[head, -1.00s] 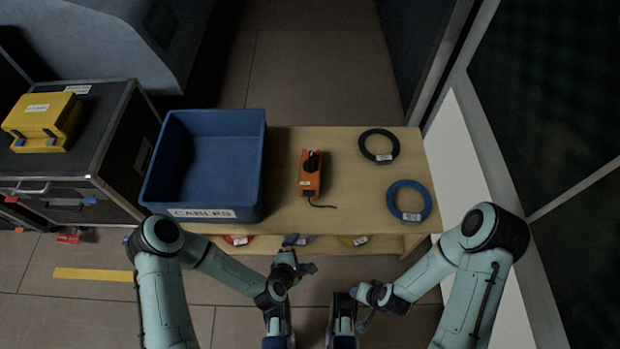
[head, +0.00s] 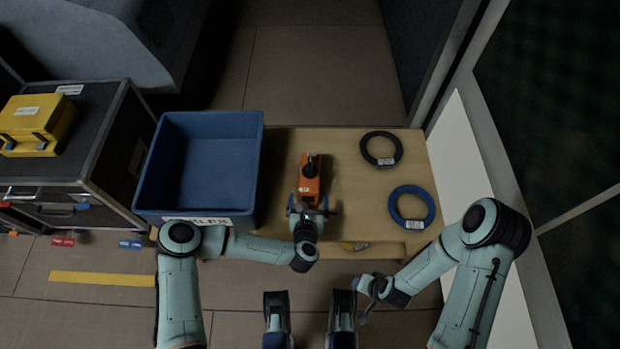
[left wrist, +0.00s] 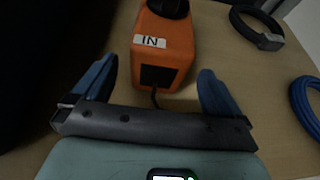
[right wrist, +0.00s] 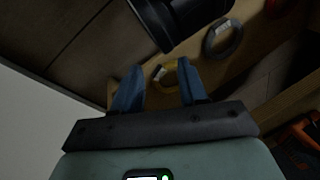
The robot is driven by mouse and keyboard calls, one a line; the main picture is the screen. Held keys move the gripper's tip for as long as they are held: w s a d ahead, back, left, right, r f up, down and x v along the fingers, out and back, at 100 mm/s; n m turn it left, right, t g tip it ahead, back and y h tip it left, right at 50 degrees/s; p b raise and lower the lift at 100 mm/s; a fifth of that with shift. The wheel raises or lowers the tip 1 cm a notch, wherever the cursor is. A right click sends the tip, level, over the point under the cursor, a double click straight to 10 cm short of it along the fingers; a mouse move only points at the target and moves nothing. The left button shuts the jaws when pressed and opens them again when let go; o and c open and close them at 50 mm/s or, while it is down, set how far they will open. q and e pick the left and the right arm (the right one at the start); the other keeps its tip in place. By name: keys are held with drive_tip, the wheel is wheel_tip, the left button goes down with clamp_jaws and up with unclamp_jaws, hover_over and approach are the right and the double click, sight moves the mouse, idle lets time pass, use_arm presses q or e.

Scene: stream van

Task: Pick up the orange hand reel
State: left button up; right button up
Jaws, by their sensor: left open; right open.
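The orange hand reel (head: 311,172) lies on the wooden table, with a dark knob or handle on top. In the left wrist view the reel (left wrist: 165,45) shows its near end with a white "IN" label, a black square and a dark cord. My left gripper (head: 308,205) is at the near end of the reel. Its blue fingers (left wrist: 155,88) are open, one to each side of the reel's near end, and hold nothing. My right gripper (right wrist: 158,85) is open and empty, low in front of the table; in the head view its fingers are hard to make out.
A blue bin (head: 257,170) stands left of the reel. A black cable ring (head: 381,149) and a blue cable ring (head: 411,207) lie to its right. A yellow case (head: 37,125) sits on a black flight case at the left. A yellow ring (right wrist: 166,74) shows below the tabletop.

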use_arm(q)
drive_tip(key=b+x, duration=0.1)
drive_tip(key=x, duration=0.4)
drive_tip(key=shift+a+b, duration=0.15)
drive_tip(key=shift+b, duration=0.25)
drive_tip(key=shift+w+f, duration=0.15)
drive_tip(key=shift+w, duration=0.3)
use_arm(e)
drive_tip(key=f, duration=0.1)
drive_tip(key=w+d+f, duration=0.1)
drive_tip(key=shift+w+d+f, duration=0.15)
drive_tip(key=shift+d+f, duration=0.1)
drive_tip(key=shift+f, duration=0.1)
use_arm(q)
drive_tip(key=c, duration=1.2)
drive_tip(key=shift+o, duration=0.2)
drive_tip(key=shift+r, duration=0.2)
use_arm(e)
drive_tip(key=shift+r, duration=0.1)
